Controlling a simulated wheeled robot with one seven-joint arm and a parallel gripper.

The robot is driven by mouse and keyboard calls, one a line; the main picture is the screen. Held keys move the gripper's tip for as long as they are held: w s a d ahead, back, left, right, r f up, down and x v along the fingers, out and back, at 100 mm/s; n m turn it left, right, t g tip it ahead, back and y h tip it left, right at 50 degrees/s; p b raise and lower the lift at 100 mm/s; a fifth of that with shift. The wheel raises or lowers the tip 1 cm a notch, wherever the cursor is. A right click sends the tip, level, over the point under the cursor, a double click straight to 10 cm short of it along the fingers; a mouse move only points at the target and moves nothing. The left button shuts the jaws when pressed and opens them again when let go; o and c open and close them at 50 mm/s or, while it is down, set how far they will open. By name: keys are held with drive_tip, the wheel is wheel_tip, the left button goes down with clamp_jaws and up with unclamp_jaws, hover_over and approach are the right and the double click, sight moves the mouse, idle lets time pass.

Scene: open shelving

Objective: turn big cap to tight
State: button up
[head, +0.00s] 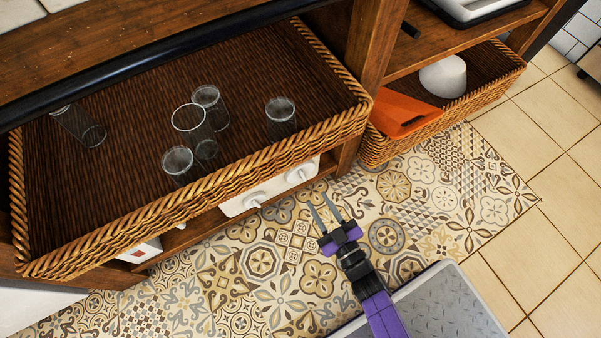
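A white panel (280,187) sits on the shelf below the large wicker basket. Two white round parts with handles stand out from its front, a left one (255,200) and a right one (299,175). They look like caps, but I cannot tell which is the big cap or how tight either is. The basket rim hides the upper part of the panel. My gripper (322,203) is below and to the right of the panel in the picture, apart from it. Its two thin fingers are spread, with nothing between them.
The wicker basket (215,198) above the panel holds several clear glasses. A smaller basket (455,115) at the right holds an orange object (403,113) and a white rounded object (443,76). A wooden post (368,45) separates them. The patterned floor (262,262) in front is clear.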

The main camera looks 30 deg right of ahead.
sight(303, 176)
drive_tip(key=w+b, duration=0.1)
drive_tip(key=w, duration=0.2)
drive_tip(key=w+b, duration=0.1)
drive_tip(key=w, duration=0.2)
drive_tip(key=shift+w+d+r+b, duration=0.1)
drive_tip(key=shift+w+r+b, duration=0.1)
drive_tip(key=shift+b, duration=0.1)
drive_tip(key=shift+w+r, duration=0.1)
drive_tip(key=shift+w, duration=0.6)
clamp_jaws()
